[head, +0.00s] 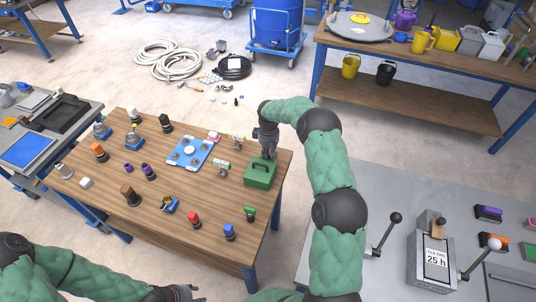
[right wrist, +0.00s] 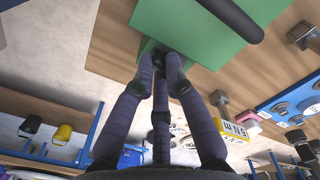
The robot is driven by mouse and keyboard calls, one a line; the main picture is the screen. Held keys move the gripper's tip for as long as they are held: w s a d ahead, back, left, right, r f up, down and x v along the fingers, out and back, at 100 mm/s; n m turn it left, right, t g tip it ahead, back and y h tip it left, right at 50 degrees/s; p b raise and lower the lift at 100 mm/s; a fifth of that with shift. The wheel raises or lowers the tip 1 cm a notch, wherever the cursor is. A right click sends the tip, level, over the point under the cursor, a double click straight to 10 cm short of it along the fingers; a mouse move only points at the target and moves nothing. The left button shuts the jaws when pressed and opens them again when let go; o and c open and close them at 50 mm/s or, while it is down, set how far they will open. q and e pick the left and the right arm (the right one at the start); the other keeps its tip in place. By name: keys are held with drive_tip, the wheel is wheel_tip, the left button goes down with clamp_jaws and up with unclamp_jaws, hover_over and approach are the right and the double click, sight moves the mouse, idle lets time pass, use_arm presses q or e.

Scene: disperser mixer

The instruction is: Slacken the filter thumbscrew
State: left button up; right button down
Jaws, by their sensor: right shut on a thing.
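A green box with a black handle on top, which looks like the filter (head: 259,174), stands near the right edge of the wooden table. My right gripper (head: 268,152) is at its far side. In the right wrist view the green box (right wrist: 190,28) fills the top. The fingers of my right gripper (right wrist: 163,72) close together on a small dark part at the box's side, seemingly the filter thumbscrew (right wrist: 162,52). The fingertips hide most of it. My left gripper (head: 190,292) is low at the bottom edge, partly cut off, away from the box.
A blue plate with round parts (head: 190,152) lies left of the box. Several small coloured-topped pieces stand about the wooden table (head: 165,225). A grey bench with levers (head: 385,200) is at the right.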

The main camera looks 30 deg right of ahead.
drive_tip(key=n, duration=0.5)
drive_tip(key=shift+w+d, duration=0.2)
drive_tip(key=shift+n, duration=0.3)
drive_tip(key=c, duration=1.3)
unclamp_jaws()
drive_tip(key=shift+r, duration=0.1)
wheel_tip(320, 180, up, 12)
drive_tip(key=shift+f+b, duration=0.1)
drive_tip(key=shift+b, duration=0.2)
